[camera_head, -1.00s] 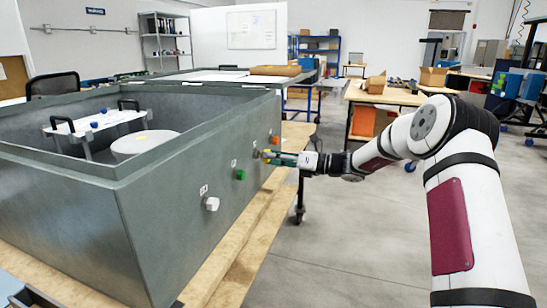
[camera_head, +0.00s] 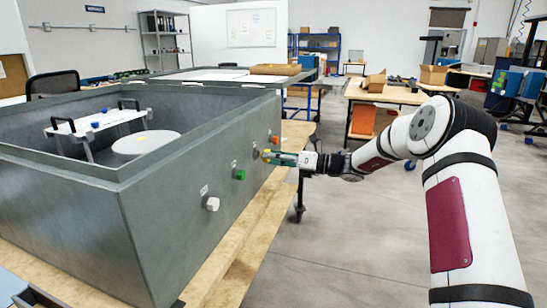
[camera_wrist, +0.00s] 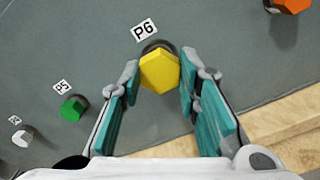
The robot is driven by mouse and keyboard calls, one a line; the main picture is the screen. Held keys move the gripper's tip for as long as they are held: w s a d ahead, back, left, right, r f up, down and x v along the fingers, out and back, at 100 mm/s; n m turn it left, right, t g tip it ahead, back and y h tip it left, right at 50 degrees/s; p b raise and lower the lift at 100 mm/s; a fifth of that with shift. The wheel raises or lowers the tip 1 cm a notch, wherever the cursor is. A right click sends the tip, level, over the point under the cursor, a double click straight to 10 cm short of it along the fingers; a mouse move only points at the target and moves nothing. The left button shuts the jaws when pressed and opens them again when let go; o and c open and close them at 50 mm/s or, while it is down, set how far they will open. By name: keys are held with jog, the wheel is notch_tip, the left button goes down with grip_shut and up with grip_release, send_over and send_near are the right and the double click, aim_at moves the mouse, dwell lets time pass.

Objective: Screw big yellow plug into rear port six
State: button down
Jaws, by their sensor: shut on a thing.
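The big yellow plug (camera_wrist: 159,71) has a hexagonal head and sits at the port under the P6 label (camera_wrist: 144,29) on the grey box wall. A dark ring shows behind its upper edge; how deep it sits is hidden. My gripper (camera_wrist: 159,82) has its teal-padded fingers on both sides of the plug and is shut on it. In the head view my gripper (camera_head: 272,157) reaches the box wall from the right, and only a bit of yellow shows at its tip.
The grey box (camera_head: 150,215) stands on a wooden table (camera_head: 245,255). The floor to the right is open.

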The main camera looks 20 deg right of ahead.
jog(key=shift+w+a, duration=0.4)
jog(key=shift+a, duration=0.2)
dwell(1.1)
jog(key=c, duration=2)
grip_release()
jog(key=shift+p, duration=0.3)
grip_shut()
jog(key=m+p, duration=0.2)
jog(key=shift+r+p, duration=0.15)
jog(key=shift+p, duration=0.25)
jog(key=m+p, duration=0.2)
jog(key=m, duration=0.2)
jog(key=shift+m+p, duration=0.3)
jog(key=shift+m, duration=0.1)
jog(key=m+p, duration=0.1)
jog(key=m, duration=0.3)
jog(key=shift+m, duration=0.4)
jog(key=m, duration=0.5)
jog(key=shift+f+m, duration=0.2)
jog(key=shift+m, duration=0.1)
